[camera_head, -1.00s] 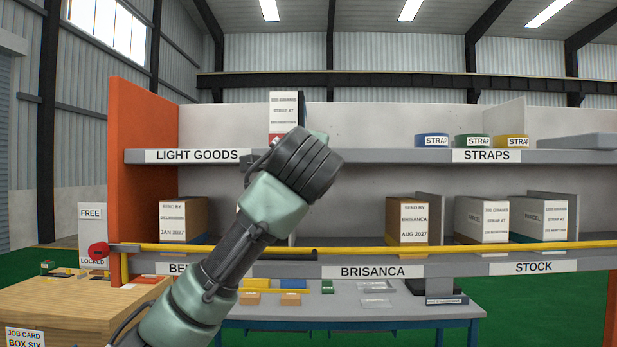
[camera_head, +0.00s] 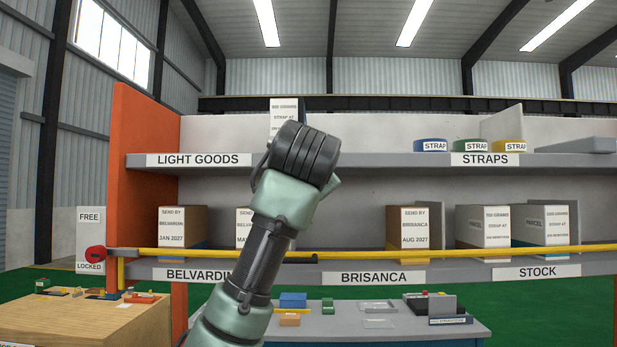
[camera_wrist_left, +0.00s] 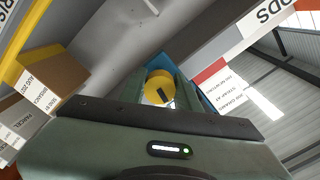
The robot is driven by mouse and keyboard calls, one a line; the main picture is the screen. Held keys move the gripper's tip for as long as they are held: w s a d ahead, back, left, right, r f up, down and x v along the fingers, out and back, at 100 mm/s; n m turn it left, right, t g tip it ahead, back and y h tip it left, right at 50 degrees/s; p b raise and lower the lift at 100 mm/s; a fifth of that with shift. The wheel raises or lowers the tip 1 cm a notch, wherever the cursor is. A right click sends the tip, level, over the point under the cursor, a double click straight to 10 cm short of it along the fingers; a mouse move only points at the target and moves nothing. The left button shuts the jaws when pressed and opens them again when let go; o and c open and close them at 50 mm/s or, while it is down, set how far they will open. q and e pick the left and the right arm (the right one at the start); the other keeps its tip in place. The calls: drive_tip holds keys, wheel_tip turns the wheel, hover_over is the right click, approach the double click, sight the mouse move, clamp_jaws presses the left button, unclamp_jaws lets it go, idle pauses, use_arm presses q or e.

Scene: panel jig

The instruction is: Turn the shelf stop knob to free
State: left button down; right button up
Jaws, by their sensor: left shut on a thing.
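The red stop knob (camera_head: 95,254) sits at the left end of the yellow bar (camera_head: 430,252), on a white plate (camera_head: 90,232) marked FREE above and LOCKED below. The knob is beside the LOCKED word; I cannot make out a pointer on it. My left gripper (camera_head: 328,186) is raised in front of the shelf, well right of the knob, its fingertips mostly hidden behind the wrist. In the left wrist view the gripper (camera_wrist_left: 158,92) is shut on a yellow round thing (camera_wrist_left: 157,84) with a dark mark. My right gripper is out of view.
The shelf (camera_head: 375,160) has an orange end panel (camera_head: 142,170) just right of the knob. Boxes and strap rolls stand on it. The yellow bar runs across its lower front. A wooden crate (camera_head: 75,318) with small items stands below the knob; a grey table (camera_head: 345,325) is below the shelf.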

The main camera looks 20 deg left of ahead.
use_arm(q)
drive_tip(key=shift+r+n, duration=0.1)
drive_tip(key=shift+n, duration=1)
drive_tip(key=c, duration=1.3)
unclamp_jaws()
drive_tip(key=shift+o, duration=1.4)
drive_tip(key=shift+w, duration=0.15)
drive_tip(key=b+v, duration=0.4)
drive_tip(key=v, duration=0.4)
drive_tip(key=shift+b, duration=0.35)
